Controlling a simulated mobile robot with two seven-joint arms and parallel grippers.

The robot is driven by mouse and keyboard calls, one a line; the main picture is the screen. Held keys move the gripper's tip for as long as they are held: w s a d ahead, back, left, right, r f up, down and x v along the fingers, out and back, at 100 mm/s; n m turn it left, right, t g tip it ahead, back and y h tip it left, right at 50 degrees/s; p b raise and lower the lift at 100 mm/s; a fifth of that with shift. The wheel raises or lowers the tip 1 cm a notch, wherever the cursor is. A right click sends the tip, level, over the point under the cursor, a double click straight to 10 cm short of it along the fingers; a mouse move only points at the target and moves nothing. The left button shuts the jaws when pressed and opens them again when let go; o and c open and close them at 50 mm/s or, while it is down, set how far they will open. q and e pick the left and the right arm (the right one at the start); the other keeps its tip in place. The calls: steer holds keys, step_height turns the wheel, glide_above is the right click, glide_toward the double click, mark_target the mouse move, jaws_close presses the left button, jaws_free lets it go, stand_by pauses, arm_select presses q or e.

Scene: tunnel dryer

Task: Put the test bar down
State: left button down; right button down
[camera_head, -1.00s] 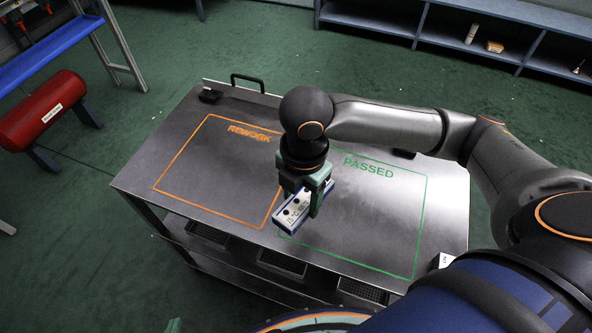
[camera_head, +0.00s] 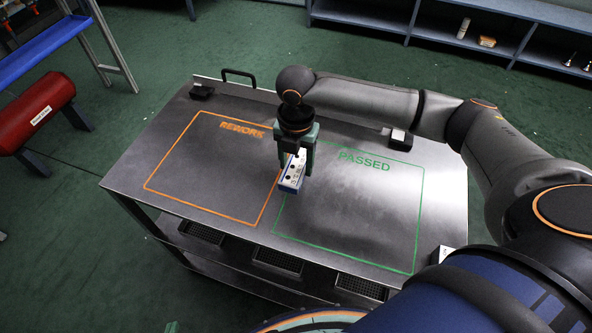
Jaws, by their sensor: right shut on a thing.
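My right gripper (camera_head: 296,158) is shut on the test bar (camera_head: 291,179), a small white-topped block with blue sides and dark round marks. The bar is over the steel table top (camera_head: 130,178), at the strip between the orange REWORK outline (camera_head: 200,203) and the green PASSED outline (camera_head: 345,247). I cannot tell whether it touches the table. The gripper hides its far end. Only a small green tip of what seems my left gripper (camera_head: 172,327) shows at the bottom edge; its jaws cannot be made out.
Both outlined areas look empty. A black handle (camera_head: 238,73) stands at the table's far edge, with small dark blocks (camera_head: 201,92) along that side. A small white block (camera_head: 441,254) sits at the near right corner.

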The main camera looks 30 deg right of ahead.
mark_target(296, 170)
steer(key=shift+w+d+f, duration=0.3)
steer(key=shift+w+f, duration=0.3)
steer(key=shift+f, duration=0.25)
steer(key=shift+w+d+f, duration=0.1)
steer(key=shift+f, duration=1.55)
steer(key=shift+f, duration=0.1)
steer(key=shift+c, duration=0.9)
jaws_free()
step_height(296, 170, up, 12)
steer(key=shift+r+p, duration=0.15)
steer(key=shift+p, duration=0.2)
